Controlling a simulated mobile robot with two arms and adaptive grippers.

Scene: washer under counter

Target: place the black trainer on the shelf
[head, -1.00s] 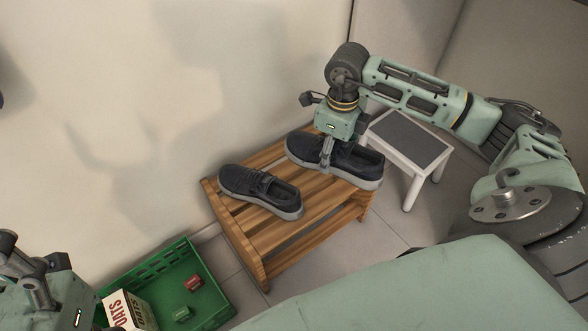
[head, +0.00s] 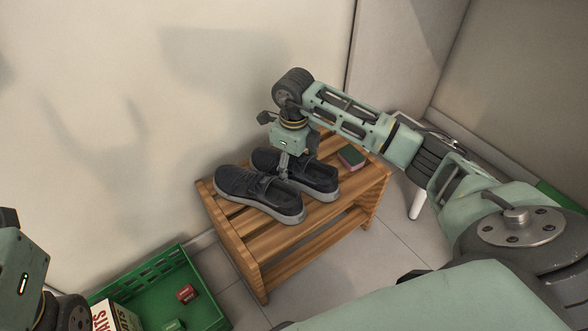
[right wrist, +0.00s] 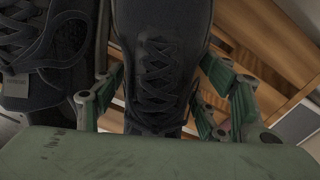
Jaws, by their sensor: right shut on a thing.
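The black trainer (head: 312,178) with a grey sole is in my right gripper (head: 284,170), whose fingers are shut on its upper. It is at or just over the slatted wooden shelf (head: 250,247); I cannot tell if its sole touches. A second black trainer (head: 258,196) sits on the shelf close beside it, to the left, and partly covers it. In the right wrist view the held trainer (right wrist: 160,70) lies between the fingers, with the other trainer (right wrist: 42,55) at left. My left gripper's housing (head: 22,275) shows at the left edge; its fingers are not clearly visible.
A small green and dark red block (head: 352,157) lies on the shelf's right end. A green crate (head: 160,272) with a carton (head: 112,314) and small boxes is on the floor at lower left. The wall is close behind the shelf.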

